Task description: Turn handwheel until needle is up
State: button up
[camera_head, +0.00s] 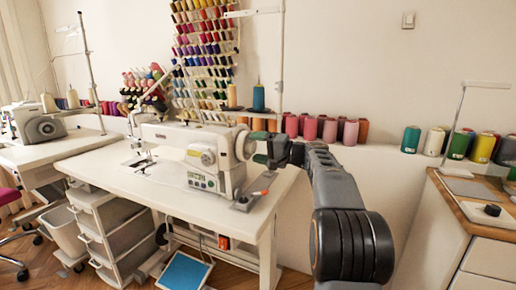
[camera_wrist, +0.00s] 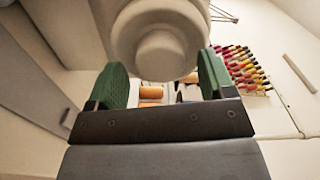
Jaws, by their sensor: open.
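The white sewing machine (camera_head: 195,152) stands on a white table in the middle of the head view. Its pale handwheel (camera_head: 244,146) is at the machine's right end. My gripper (camera_head: 262,158) is at the handwheel, its fingertips close to the wheel's outer side. In the wrist view the round handwheel (camera_wrist: 160,45) fills the upper middle. My gripper's two green finger pads (camera_wrist: 163,80) are open, one on each side of the wheel's hub. I cannot tell whether they touch it. The needle area (camera_head: 140,158) is at the machine's left end, too small to show the needle's height.
The white table (camera_head: 110,165) holds a small object with an orange tip (camera_head: 262,192) near its right edge. Thread cones (camera_head: 330,130) line the ledge behind my arm. A thread stand rises behind the machine. A wooden-topped cabinet (camera_head: 450,200) stands at right.

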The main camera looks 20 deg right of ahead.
jog(key=p+v, duration=0.2)
jog(key=v, duration=1.1)
jog(key=shift+s, duration=0.2)
jog(key=shift+d+p, duration=0.1)
jog(key=shift+p, duration=0.2)
jog(key=s+a+r+n+g+h+p, duration=0.1)
jog(key=s+a+r+g+h+p, duration=0.2)
jog(key=a+p, duration=0.55)
jog(key=s+a+r+g+h+p, duration=0.1)
jog(key=s+a+r+g+p, duration=0.25)
jog(key=a+p, duration=0.45)
jog(key=s+a+r+n+g+h+p, duration=0.1)
jog(key=s+a+r+n+h+p, duration=0.1)
jog(key=s+p, duration=0.4)
jog(key=s+a+r+n+g+h+p, duration=0.2)
jog(key=s+h+p, duration=0.4)
jog(key=p, duration=0.4)
jog(key=shift+s+a+n, duration=0.55)
jog(key=shift+s+n, duration=0.3)
jog(key=shift+n, duration=0.25)
jog(key=shift+r, duration=0.1)
